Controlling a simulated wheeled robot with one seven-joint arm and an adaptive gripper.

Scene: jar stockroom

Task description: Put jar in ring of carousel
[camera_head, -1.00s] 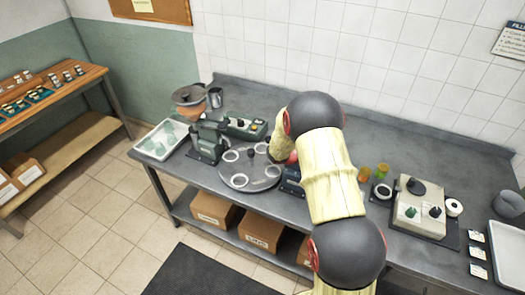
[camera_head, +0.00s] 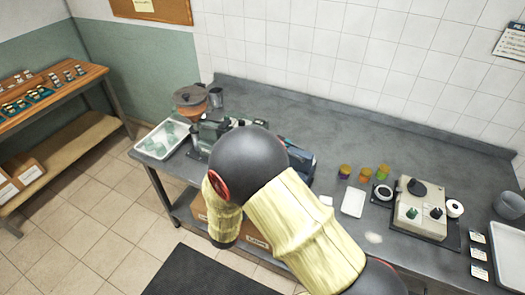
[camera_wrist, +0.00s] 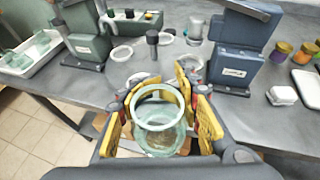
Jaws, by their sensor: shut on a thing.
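In the wrist view my gripper (camera_wrist: 163,115) is shut on an open, clear greenish glass jar (camera_wrist: 160,140), held upright between its yellow pads. The grey carousel (camera_wrist: 150,62) lies just beyond the jar, with a dark central knob and several white rings (camera_wrist: 122,53) around it. A small clear glass (camera_wrist: 195,28) shows at its far right side; whether it sits in a ring I cannot tell. The near part of the carousel is covered by the gripper and jar. In the head view my arm hides the gripper, jar and carousel.
A dark blue machine (camera_wrist: 234,55) stands close right of the carousel, a green machine (camera_wrist: 88,42) close left. A white tray of glass jars (camera_head: 163,140) is at the bench's left end. Coloured jars (camera_head: 364,174) and a white tray (camera_head: 353,203) stand to the right.

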